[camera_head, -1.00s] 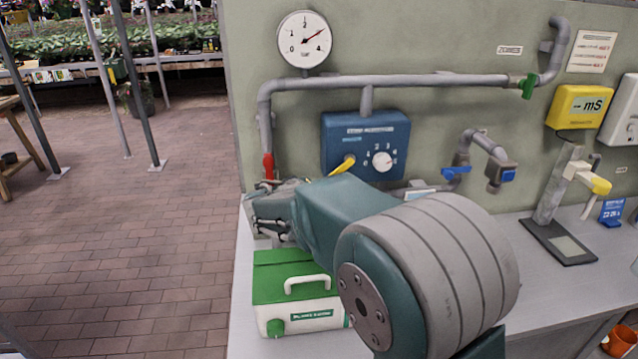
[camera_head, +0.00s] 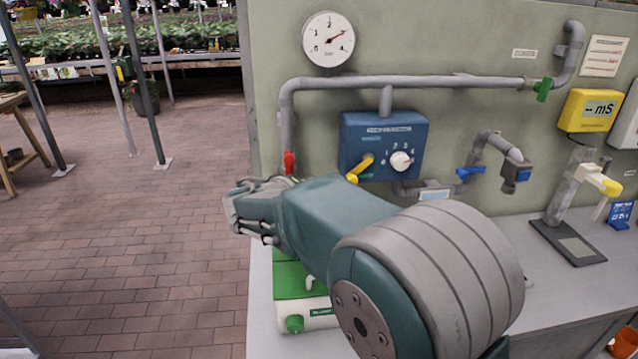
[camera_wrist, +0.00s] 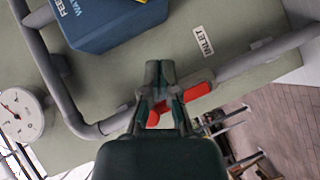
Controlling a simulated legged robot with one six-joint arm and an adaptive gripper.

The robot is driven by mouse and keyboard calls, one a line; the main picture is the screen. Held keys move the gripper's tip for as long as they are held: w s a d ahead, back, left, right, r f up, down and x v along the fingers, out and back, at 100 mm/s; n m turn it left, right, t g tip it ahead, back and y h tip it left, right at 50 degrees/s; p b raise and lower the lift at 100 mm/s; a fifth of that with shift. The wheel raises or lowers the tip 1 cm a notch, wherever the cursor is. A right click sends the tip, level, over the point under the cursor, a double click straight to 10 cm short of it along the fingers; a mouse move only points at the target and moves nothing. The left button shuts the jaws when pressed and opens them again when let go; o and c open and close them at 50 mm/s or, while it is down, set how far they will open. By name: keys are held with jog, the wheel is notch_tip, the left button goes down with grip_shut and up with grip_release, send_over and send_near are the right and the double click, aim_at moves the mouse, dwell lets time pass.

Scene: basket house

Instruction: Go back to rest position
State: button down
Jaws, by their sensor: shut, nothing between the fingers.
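My gripper (camera_head: 254,212) is at the left end of my arm in the head view, above and left of the green-and-white case, apart from the bench. In the wrist view my gripper (camera_wrist: 159,72) has its fingers together and holds nothing. The red valve handle (camera_wrist: 184,97) shows behind the fingers there; whether they touch it cannot be told. In the head view the red handle (camera_head: 289,162) is on the pipe above my arm.
A blue control box (camera_head: 384,146) with a yellow lever and a white knob hangs on the wall. The green-and-white case (camera_head: 300,285) stands on the bench (camera_head: 262,318), partly behind my arm. Open brick floor (camera_head: 130,230) lies to the left.

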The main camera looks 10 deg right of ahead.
jog(key=s+a+r, duration=0.2)
jog(key=s, duration=0.4)
jog(key=s+d+f+m+g+y, duration=0.2)
jog(key=s+d+m+g+y, duration=0.3)
jog(key=s+d, duration=0.85)
jog(key=s+f+y, duration=0.2)
jog(key=s, duration=0.5)
jog(key=s+a+f+m+g+y, duration=0.1)
jog(key=s+f+y, duration=0.1)
jog(key=s, duration=0.5)
jog(key=shift+s+f+m, duration=0.15)
jog(key=shift+s+m, duration=0.15)
jog(key=shift+s, duration=0.1)
jog(key=shift+a, duration=0.3)
jog(key=shift+d, duration=0.15)
